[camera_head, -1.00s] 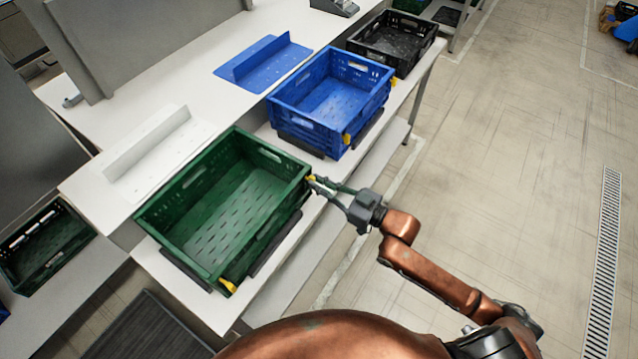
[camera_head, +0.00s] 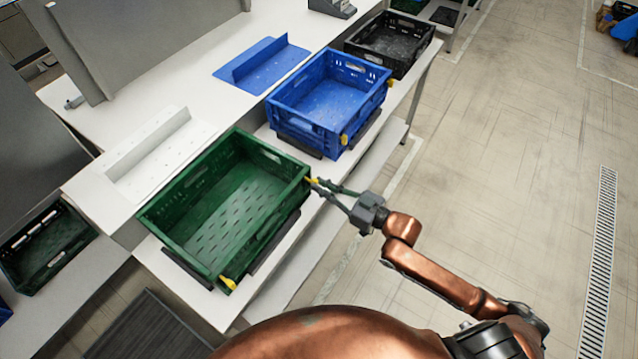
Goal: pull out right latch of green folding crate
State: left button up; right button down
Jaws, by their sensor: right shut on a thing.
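The green folding crate (camera_head: 172,243) stands open on the white conveyor table, with its walls upright. One yellow latch (camera_head: 228,283) shows at its near lower corner. A second yellow latch (camera_head: 309,180) shows at its right corner, partly hidden by my right gripper's fingertips. My right gripper (camera_head: 318,186) reaches in from the right, its fingertips at that right latch and shut on it. How far the latch stands out from the crate is too small to tell. My left gripper is not in view.
A blue crate (camera_head: 300,127) with yellow latches stands just behind the green one, and a black crate (camera_head: 408,63) beyond it. Another green crate (camera_head: 62,262) sits lower at the left. The floor (camera_head: 500,190) right of the table is clear.

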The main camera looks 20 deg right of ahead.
jog(key=c, duration=2)
grip_release()
jog(key=v, duration=1.2)
jog(key=shift+d, duration=0.1)
